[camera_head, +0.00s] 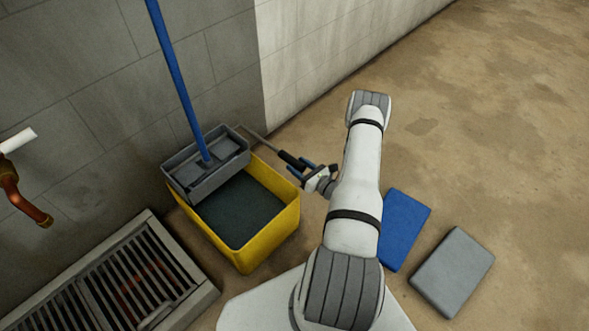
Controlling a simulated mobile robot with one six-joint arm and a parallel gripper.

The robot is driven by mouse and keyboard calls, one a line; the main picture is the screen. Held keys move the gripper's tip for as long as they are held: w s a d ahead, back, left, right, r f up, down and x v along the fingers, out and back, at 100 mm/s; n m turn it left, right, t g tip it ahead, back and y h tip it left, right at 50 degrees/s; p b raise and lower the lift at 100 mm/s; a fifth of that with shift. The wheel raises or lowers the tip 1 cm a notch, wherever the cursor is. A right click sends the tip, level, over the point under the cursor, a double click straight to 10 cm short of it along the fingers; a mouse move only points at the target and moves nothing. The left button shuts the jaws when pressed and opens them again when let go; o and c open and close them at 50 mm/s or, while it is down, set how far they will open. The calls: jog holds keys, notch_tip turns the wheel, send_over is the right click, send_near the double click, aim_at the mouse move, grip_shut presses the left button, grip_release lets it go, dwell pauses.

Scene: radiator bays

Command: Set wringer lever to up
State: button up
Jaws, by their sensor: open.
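The wringer lever is a thin grey rod (258,142) with a black grip (291,160) at its end. It runs from the back right corner of the grey wringer (208,178) out to the right, past the bucket's edge. The wringer sits on the back left part of a yellow bucket (270,240) holding dark water. The hand partly hides the grip's end.
A blue-handled mop (175,75) stands upright in the wringer. A floor grate (125,280) lies front left, and a copper pipe (25,208) juts out at the left. A blue pad (404,228) and a grey pad (453,272) lie right of my arm. The floor at right is clear.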

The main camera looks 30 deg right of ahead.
grip_shut()
dwell(0.5)
